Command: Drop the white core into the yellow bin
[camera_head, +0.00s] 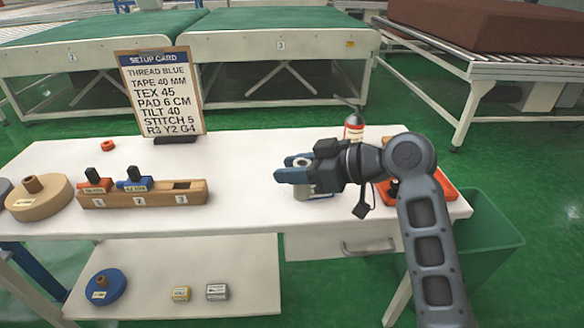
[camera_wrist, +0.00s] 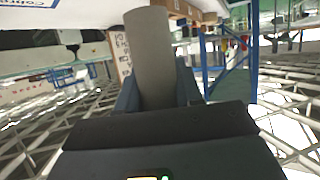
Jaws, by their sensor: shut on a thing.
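My gripper (camera_head: 287,168) is above the white table, right of its middle. Its blue fingers are shut on the white core (camera_head: 303,193), a short upright cylinder. In the wrist view the core (camera_wrist: 150,50) looks grey and stands between the fingers, with its far end beyond them. A gap between the core and the table top cannot be judged. No yellow bin shows in either view. A green bin (camera_head: 497,228) stands on the floor at the table's right end, partly behind my arm.
The white table (camera_head: 245,155) holds a wooden block (camera_head: 150,199) with red and blue pieces, a setup card (camera_head: 161,95), a tan spool (camera_head: 45,198), a bottle (camera_head: 354,128) and an orange tray (camera_head: 446,186). A lower shelf (camera_head: 150,275) holds a blue spool and small boxes.

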